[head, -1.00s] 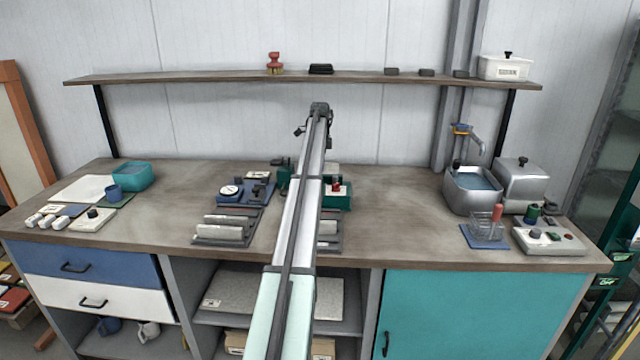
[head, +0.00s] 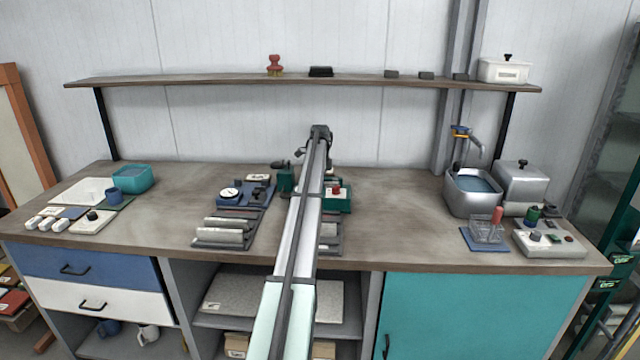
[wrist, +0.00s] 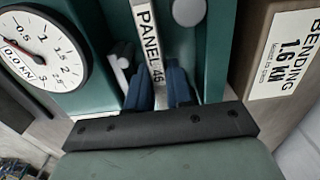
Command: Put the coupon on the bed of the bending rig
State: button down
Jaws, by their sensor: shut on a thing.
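The coupon (wrist: 147,40), a narrow pale grey strip labelled "PANEL 45", shows in the wrist view between the two blue fingers of my gripper (wrist: 160,88). My gripper is shut on it. The green bending rig (wrist: 105,100) lies under and around the coupon, with a round white dial (wrist: 38,48) marked 0.0 kN at left. I cannot tell whether the coupon touches the bed. In the head view the teal rig (head: 340,204) stands mid-bench, partly hidden behind my arm; the coupon and fingertips cannot be made out there.
A "BENDING 1.6 kN" sign (wrist: 285,55) stands right of the rig. A blue device with a dial (head: 230,193) and a rack of grey pieces (head: 225,232) are to the left. A metal water basin (head: 472,195) is at right. The bench (head: 400,215) between is clear.

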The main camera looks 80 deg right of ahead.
jog(key=c, duration=1)
grip_release()
notch_tip(320, 180, up, 12)
jog(key=shift+r, duration=0.1)
